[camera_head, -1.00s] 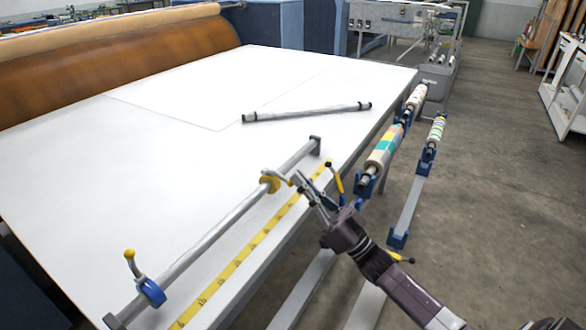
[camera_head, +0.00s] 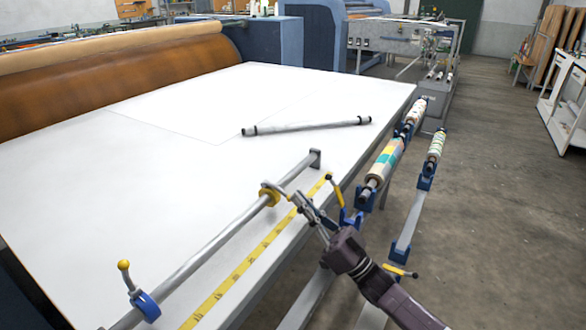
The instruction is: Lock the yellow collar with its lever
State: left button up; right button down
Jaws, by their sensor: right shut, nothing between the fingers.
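The yellow collar (camera_head: 269,195) sits around the grey bar near its far end. A short lever seems to stick out from the collar to the right, close to my fingertips; it is too small to tell its exact angle. My right gripper (camera_head: 299,201) is shut and empty, just right of the collar and above the table's front edge. Whether its fingertips touch the lever cannot be told. My left gripper is not in view.
A blue collar (camera_head: 147,306) with a raised yellow-knobbed lever (camera_head: 124,266) sits on the bar's near part. A yellow measuring strip (camera_head: 250,262) runs along the white table (camera_head: 60,200). A loose roller (camera_head: 305,126) lies behind. Patterned rolls (camera_head: 386,158) stand on blue holders at right.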

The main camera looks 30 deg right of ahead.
jog(key=shift+f, duration=0.25)
jog(key=shift+s+f, duration=0.1)
jog(key=s+d, duration=0.6)
jog(key=s, duration=0.5)
jog(key=shift+s, duration=0.2)
